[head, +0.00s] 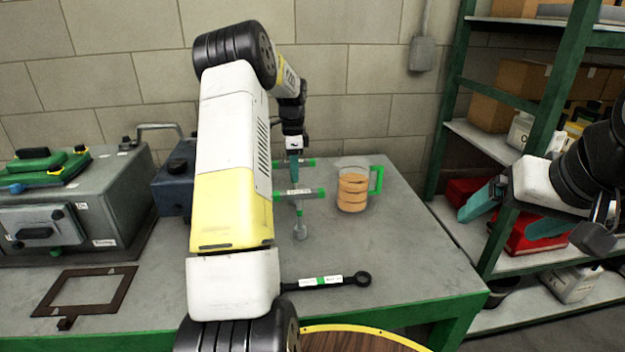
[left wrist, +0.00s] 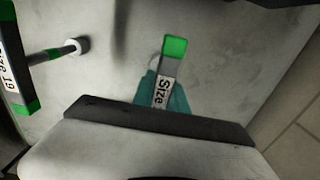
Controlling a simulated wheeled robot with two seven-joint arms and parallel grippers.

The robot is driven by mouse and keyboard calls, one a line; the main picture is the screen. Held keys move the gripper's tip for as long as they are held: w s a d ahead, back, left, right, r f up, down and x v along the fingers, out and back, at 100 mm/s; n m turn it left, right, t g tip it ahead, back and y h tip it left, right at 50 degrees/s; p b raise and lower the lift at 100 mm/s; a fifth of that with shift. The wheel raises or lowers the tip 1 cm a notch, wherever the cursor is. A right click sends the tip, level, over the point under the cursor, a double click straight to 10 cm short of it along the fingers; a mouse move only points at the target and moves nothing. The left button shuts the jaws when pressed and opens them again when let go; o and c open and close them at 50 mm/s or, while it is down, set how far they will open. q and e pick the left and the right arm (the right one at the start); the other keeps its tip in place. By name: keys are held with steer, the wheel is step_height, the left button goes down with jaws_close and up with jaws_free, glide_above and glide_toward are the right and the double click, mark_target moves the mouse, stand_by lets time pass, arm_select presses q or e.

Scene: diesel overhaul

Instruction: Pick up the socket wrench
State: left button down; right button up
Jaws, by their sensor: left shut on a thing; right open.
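Two T-handled socket wrenches with green ends are on the bench. My left gripper (head: 294,172) is shut on the handle of the farther socket wrench (head: 307,162). In the left wrist view, the teal fingers sit around this handle (left wrist: 174,50), whose label reads "Size"; the number is hidden. I cannot tell whether it is clear of the bench. The nearer socket wrench (head: 312,194) is in front of the gripper; in the left wrist view its label (left wrist: 14,70) seems to read "Size 19". My right gripper (head: 497,224) is open and empty, right of the bench.
A jug with orange rings and a green handle (head: 354,190) stands right of the wrenches. A ring-ended tool (head: 335,281) lies near the front edge. A grey case (head: 70,215), blue box (head: 172,188) and brown frame (head: 85,291) are left. A green shelf (head: 543,110) stands right.

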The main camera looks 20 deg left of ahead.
arm_select(q)
steer(key=shift+r, duration=0.1)
step_height(320, 180, up, 10)
steer(key=shift+f, duration=0.1)
stand_by(0.5)
stand_by(1.8)
